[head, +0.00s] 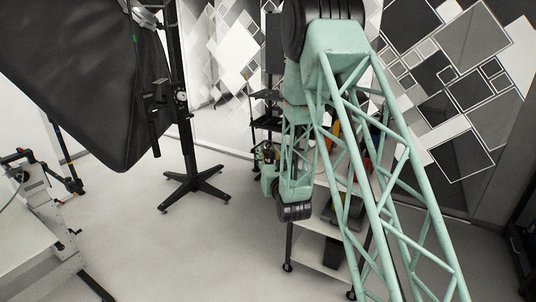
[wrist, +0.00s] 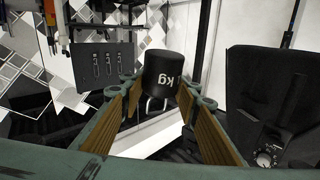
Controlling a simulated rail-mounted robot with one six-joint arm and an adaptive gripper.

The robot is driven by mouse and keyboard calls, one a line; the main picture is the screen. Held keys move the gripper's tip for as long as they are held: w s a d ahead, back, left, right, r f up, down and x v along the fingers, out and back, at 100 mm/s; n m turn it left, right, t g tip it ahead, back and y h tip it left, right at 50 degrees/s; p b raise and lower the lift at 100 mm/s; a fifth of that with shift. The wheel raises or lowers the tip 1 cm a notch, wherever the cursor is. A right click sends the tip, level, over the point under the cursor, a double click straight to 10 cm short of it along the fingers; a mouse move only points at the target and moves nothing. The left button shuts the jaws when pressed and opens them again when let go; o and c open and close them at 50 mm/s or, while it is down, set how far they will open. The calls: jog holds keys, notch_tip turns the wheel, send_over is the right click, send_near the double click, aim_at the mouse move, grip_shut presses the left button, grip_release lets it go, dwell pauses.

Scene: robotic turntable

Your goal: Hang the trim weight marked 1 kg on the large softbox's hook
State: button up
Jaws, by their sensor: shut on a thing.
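The trim weight (wrist: 164,72) is a black cylinder with white "kg" lettering, upside down in the wrist view. A pale metal loop (wrist: 153,105) shows at its lower end in that picture. My gripper (wrist: 158,92) is shut on the weight, with its brown-padded fingers on both sides. In the head view my gripper (head: 268,158) is small beside the arm, and I cannot make out the weight there. The large softbox (head: 75,75) is a big black hood at the upper left, on a black stand (head: 176,90). I cannot make out its hook.
A shelf trolley (head: 318,240) stands behind my arm. A grey panel with several clips (wrist: 100,65) is left in the wrist view, and a black housing with a dial (wrist: 275,105) is right. A white table (head: 35,240) is at lower left. Open floor (head: 190,250) lies between.

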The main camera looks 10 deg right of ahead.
jog(key=shift+r, duration=0.15)
jog(key=a+r+n+g+y+p, duration=0.1)
jog(key=a+r+n+y+p, duration=0.2)
jog(key=a+r, duration=0.4)
jog(key=a+r+n+g+y+p, duration=0.2)
jog(key=a+r+y+p, duration=0.4)
jog(key=r, duration=1.6)
jog(key=a+r+n+g+y+p, duration=0.1)
jog(key=a+r+n+y+p, duration=0.3)
jog(key=a+r, duration=0.5)
notch_tip(320, 180, up, 6)
jog(key=shift+a+r+n+y+p, duration=0.15)
jog(key=shift+a+n+y+p, duration=0.15)
jog(key=shift+a+n+p, duration=0.15)
jog(key=shift+w+a, duration=0.2)
jog(key=shift+w, duration=0.15)
jog(key=w+a+f+p, duration=0.1)
jog(key=w+a+p, duration=0.1)
jog(key=w+a, duration=0.4)
jog(key=shift+a+f, duration=0.2)
jog(key=shift+a, duration=0.05)
dwell(0.8)
jog(key=shift+a+f, duration=0.1)
jog(key=shift+f, duration=0.1)
dwell(1.0)
